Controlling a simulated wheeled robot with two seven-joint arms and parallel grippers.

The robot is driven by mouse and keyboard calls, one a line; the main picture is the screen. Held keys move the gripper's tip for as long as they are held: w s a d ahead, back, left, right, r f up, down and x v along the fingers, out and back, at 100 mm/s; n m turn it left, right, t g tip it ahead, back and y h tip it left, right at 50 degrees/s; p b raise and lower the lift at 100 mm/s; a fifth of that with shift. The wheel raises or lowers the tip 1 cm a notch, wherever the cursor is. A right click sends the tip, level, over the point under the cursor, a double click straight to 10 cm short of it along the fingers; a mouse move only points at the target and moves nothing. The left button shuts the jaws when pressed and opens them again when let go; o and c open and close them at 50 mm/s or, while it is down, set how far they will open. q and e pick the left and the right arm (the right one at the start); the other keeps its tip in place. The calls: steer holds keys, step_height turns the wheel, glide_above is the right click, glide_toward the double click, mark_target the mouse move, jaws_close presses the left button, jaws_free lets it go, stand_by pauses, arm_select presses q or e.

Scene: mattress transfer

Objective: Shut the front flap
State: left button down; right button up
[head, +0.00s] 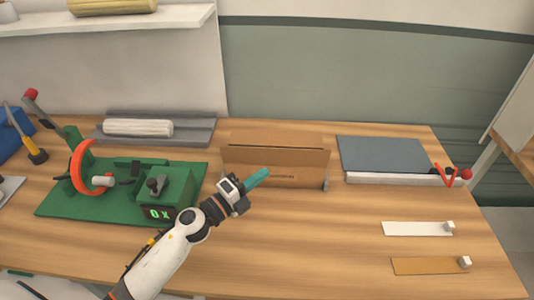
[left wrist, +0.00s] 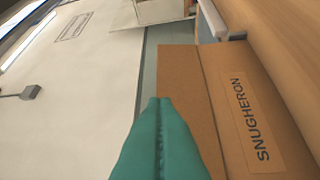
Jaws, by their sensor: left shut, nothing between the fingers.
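A brown cardboard box (head: 305,181) stands on the wooden table, right of the green station. Its front face carries a printed label, which reads SNUGHERON in the left wrist view (left wrist: 252,120). A plain cardboard panel (left wrist: 176,75), apparently the front flap, continues from the labelled face past a crease and looks raised. My left gripper (head: 257,178) has teal fingers, shut and empty, in front of the box's left half. In the left wrist view its fingertips (left wrist: 159,100) overlap the panel's edge; I cannot tell whether they touch it. The box's inside is hidden. My right gripper is not in view.
The green station (head: 55,203) with an orange ring (head: 76,168) is on the left. A grey tray (head: 195,132) holds a white roll (head: 138,127) behind it. A grey-blue panel (head: 383,154) lies right of the box.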

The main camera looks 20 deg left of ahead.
mark_target(278, 150)
arm_select(q)
steer(key=w, duration=0.3)
steer(key=w+r, duration=0.1)
steer(key=w, duration=0.1)
steer(key=shift+w+d+p, duration=0.1)
steer(key=shift+p, duration=0.3)
steer(key=shift+w, duration=0.4)
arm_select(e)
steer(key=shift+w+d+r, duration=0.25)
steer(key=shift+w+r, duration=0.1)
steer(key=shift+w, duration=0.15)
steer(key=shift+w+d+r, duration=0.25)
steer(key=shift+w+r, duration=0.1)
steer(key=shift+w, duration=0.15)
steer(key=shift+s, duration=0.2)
